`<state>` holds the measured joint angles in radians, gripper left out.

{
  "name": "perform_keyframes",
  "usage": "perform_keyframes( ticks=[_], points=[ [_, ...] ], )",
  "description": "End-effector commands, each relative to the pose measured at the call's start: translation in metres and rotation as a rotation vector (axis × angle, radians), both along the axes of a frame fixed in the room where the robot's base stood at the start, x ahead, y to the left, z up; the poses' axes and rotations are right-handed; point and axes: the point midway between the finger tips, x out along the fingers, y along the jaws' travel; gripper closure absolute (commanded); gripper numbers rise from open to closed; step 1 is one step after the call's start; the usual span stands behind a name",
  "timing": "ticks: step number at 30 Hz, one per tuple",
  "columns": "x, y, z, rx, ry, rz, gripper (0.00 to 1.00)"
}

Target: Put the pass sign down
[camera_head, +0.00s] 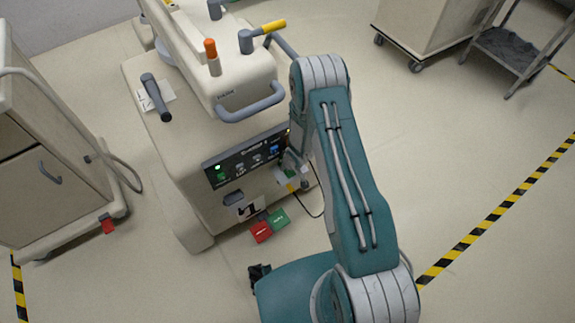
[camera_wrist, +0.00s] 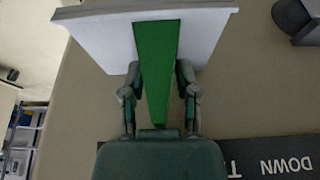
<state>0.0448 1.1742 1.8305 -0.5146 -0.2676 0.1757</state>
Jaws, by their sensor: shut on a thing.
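A green piece (camera_wrist: 157,45), which I take to be the pass sign, stands between the two fingers of my gripper (camera_wrist: 157,80) in the wrist view. The gripper is shut on it, and no lettering shows on its visible face. A white slab (camera_wrist: 90,30) lies right beyond the fingertips; I cannot tell whether it is joined to the green piece. In the head view my gripper (camera_head: 291,163) is small and partly hidden by my arm, close to the front of the cream cart (camera_head: 190,200). A white piece with a yellow patch (camera_head: 287,181) shows just below it.
A red card (camera_head: 262,232) and a green card (camera_head: 279,219) show at the foot of the cart. A black control panel (camera_head: 245,157) is on its front. A cabinet (camera_head: 50,170) stands at the left. Open floor (camera_head: 460,140) lies to the right, with striped tape (camera_head: 495,215).

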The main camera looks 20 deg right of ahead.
Motion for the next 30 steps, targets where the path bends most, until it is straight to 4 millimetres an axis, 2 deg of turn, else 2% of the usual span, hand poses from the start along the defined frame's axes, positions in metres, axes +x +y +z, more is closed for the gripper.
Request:
perform_keyframes(
  ticks=[2,3,4,5,19,30],
  points=[
    [0.000,-0.002,-0.001,0.002,0.001,-0.002,0.84],
    [0.000,-0.003,-0.001,0.003,0.000,-0.002,0.42],
    [0.000,-0.004,-0.001,0.004,0.000,-0.003,0.29],
    [-0.001,-0.004,-0.001,0.006,0.000,-0.003,0.25],
    [-0.002,-0.002,0.005,0.000,0.000,-0.002,0.25],
    [-0.023,-0.011,0.060,0.003,-0.002,-0.003,0.25]
  ],
)
